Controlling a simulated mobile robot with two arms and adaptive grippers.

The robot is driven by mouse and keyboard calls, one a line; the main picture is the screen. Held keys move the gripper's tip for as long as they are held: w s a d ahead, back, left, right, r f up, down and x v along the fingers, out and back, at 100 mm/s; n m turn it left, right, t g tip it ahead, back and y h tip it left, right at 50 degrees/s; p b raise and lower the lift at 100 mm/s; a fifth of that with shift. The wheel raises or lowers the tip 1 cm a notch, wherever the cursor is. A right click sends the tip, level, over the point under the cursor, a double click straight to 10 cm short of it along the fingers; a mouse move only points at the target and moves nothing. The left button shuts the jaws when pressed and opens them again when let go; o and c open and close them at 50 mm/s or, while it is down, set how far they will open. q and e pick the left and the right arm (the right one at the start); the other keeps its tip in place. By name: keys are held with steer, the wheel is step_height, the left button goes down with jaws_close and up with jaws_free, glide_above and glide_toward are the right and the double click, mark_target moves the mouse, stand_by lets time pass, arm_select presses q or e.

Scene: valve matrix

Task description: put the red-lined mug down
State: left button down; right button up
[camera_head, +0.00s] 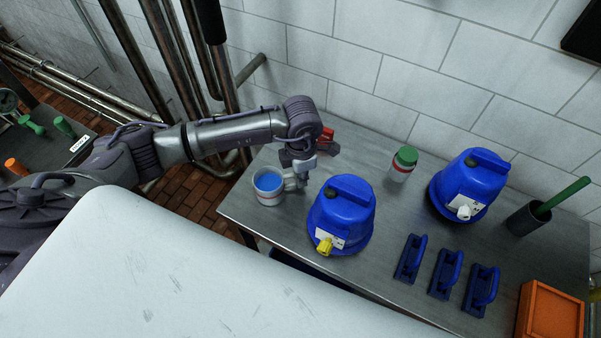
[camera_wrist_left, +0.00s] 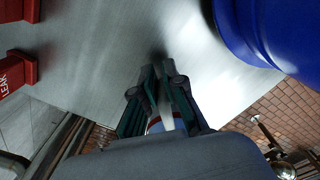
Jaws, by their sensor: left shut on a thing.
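The mug (camera_head: 268,187) is white with a red band and a blue inside. It is upright at the left end of the metal table (camera_head: 285,222), left of a blue canister. My left gripper (camera_head: 297,180) is shut on its right side, where the handle would be. I cannot tell whether the mug's bottom touches the table. In the left wrist view the two fingers (camera_wrist_left: 160,98) are close together, and only a sliver of the mug (camera_wrist_left: 155,126) shows behind them. My right gripper is not in view.
A blue canister (camera_head: 342,205) with a yellow tap stands close right of my gripper. Red blocks (camera_wrist_left: 14,75), one lettered LEAK, are near. A green-capped jar (camera_head: 402,163), another blue canister (camera_head: 470,182), several blue handled tools (camera_head: 445,272) and an orange crate (camera_head: 549,310) stand further right.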

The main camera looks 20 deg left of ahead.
arm_select(q)
steer(key=shift+f, duration=0.2)
steer(key=c, duration=1.2)
jaws_free()
steer(key=shift+r, duration=0.1)
steer(key=shift+c, duration=0.2)
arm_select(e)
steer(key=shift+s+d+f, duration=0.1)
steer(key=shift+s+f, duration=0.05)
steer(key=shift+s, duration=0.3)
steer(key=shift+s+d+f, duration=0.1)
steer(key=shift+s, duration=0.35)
arm_select(q)
steer(key=shift+w+r, duration=0.1)
steer(key=shift+r, duration=0.2)
step_height(320, 180, up, 12)
steer(key=b, duration=0.3)
steer(key=shift+f+b, duration=0.15)
steer(key=shift+b, duration=0.2)
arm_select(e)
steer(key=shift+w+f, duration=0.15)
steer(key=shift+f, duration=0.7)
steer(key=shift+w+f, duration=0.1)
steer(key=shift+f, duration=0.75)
